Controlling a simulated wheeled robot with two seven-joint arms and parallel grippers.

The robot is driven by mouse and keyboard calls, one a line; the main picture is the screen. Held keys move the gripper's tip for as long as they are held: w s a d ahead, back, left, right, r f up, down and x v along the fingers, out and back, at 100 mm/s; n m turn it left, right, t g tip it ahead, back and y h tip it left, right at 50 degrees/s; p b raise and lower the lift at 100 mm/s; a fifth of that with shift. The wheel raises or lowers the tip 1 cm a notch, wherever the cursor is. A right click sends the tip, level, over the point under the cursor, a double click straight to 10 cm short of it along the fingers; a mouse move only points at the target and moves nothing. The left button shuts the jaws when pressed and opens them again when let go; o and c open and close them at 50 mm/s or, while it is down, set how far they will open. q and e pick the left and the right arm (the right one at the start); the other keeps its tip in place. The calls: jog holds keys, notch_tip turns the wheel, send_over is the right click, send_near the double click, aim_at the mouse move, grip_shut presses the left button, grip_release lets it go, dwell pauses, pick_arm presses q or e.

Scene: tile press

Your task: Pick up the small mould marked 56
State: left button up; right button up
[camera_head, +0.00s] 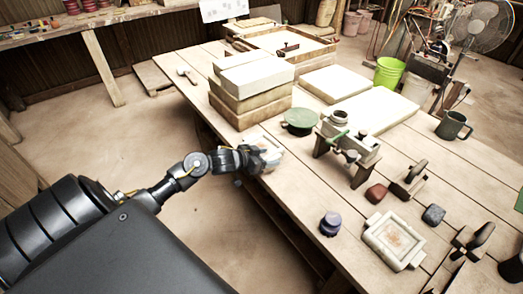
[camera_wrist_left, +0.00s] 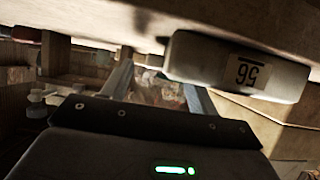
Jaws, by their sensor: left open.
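The small mould marked 56 (camera_wrist_left: 232,66) is a pale grey block with rounded edges in the left wrist view, at upper right. Its label reads upside down there. My left gripper (camera_wrist_left: 160,88) is open, and its two fingers show at the picture's middle. The mould is to the right of the fingers and not between them; I cannot tell whether the right finger touches it. In the head view my left gripper (camera_head: 266,158) is at the table's left edge, and a pale shape there may be the mould, partly hidden. My right gripper is not in view.
Stacked pale blocks (camera_head: 250,88) stand just behind the gripper on the table (camera_head: 300,170). The table's edge is close to the gripper.

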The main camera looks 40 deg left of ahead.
pick_arm(q)
jog(key=shift+w, duration=0.15)
grip_shut()
dwell(0.4)
jog(key=shift+r, duration=0.1)
